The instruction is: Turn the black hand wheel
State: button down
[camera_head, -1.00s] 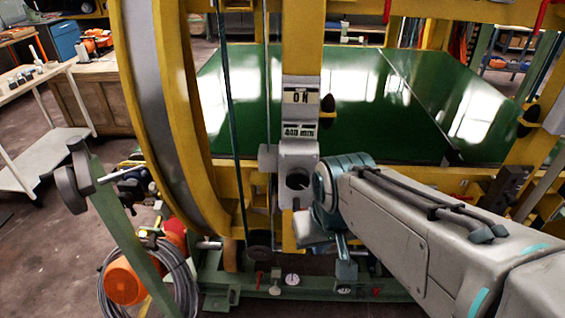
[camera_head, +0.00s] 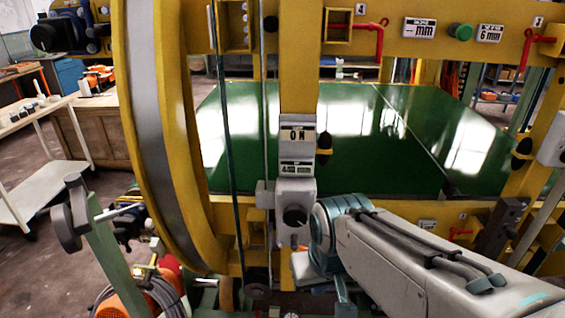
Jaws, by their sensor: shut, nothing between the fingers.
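A dark round hand wheel (camera_head: 67,222) with a pale shaft stands on a green post at the lower left. A black round knob (camera_head: 294,215) is on the grey control box at the middle of the yellow frame. I cannot tell for sure which of them is the task's wheel. My arm (camera_head: 420,250) reaches in from the lower right, its teal joint just right of the grey box. My gripper is not visible; the end of the arm runs down toward the bottom edge of the picture.
A large yellow ring (camera_head: 150,130) stands between the left hand wheel and the grey box. A green table (camera_head: 320,150) lies behind the yellow frame. An orange motor (camera_head: 120,300) and coiled cable are at the lower left. A white cart (camera_head: 45,190) stands further left.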

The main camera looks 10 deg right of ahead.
aim_at(294, 215)
jog(key=u, duration=0.35)
jog(key=k, duration=0.9)
jog(key=u, duration=0.3)
